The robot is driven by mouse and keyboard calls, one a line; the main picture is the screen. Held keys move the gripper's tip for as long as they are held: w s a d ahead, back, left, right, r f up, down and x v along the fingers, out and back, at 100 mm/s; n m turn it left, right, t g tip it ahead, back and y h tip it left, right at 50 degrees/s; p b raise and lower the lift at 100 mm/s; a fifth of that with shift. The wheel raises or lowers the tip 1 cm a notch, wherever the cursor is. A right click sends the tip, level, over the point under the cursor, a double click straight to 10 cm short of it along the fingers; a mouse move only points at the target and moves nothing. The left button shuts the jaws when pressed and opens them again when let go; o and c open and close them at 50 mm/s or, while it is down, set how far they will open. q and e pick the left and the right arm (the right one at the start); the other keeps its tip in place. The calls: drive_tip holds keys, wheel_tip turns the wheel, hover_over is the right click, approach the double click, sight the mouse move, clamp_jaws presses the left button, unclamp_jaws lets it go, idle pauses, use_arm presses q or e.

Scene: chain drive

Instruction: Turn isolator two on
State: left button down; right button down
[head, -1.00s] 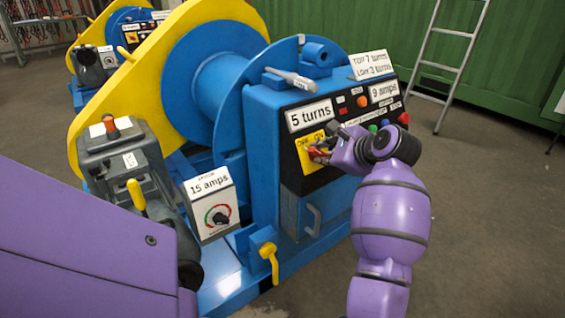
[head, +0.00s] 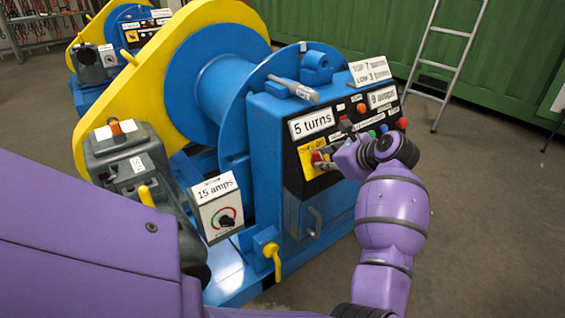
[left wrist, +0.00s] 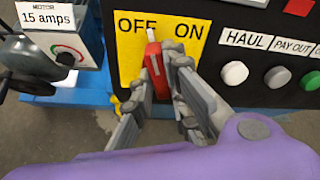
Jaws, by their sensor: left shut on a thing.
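A red switch handle (left wrist: 156,70) with a white tip sits on a yellow plate (left wrist: 128,62) marked OFF and ON. The handle stands nearly upright, its tip between the two words and leaning slightly towards OFF. My left gripper (left wrist: 160,82) is shut on the red handle, one grey finger on each side. In the head view the handle (head: 317,157) shows small at the fingertips, and my left gripper (head: 328,159) covers part of the yellow plate (head: 305,163). I cannot read an isolator number here. My right gripper is out of view.
The plate is on the front of a blue winch cabinet (head: 270,135). Coloured buttons lie right of the plate, including a white HAUL button (left wrist: 234,73). A box marked 15 amps (head: 219,208) stands left. A second winch (head: 127,30) is behind; a ladder (head: 450,65) leans right.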

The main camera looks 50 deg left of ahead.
use_arm(q)
drive_tip(key=m+p, duration=0.2)
drive_tip(key=shift+d+r+m+g, duration=0.1)
drive_tip(key=shift+r+m+g, duration=0.1)
drive_tip(key=shift+m+g, duration=0.1)
drive_tip(key=shift+m+p, duration=0.85)
drive_tip(key=shift+m, duration=0.35)
drive_tip(key=shift+m+g+p, duration=0.4)
drive_tip(key=shift+m+p, duration=0.1)
drive_tip(key=shift+m, duration=0.3)
drive_tip(key=shift+f+m+g+p, duration=0.1)
drive_tip(key=shift+m+g+p, duration=0.2)
drive_tip(key=shift+m+p, duration=0.55)
drive_tip(key=shift+m+y, duration=0.3)
drive_tip(key=shift+m, duration=1.25)
drive_tip(key=shift+f+p, duration=0.1)
drive_tip(key=shift+p, duration=0.2)
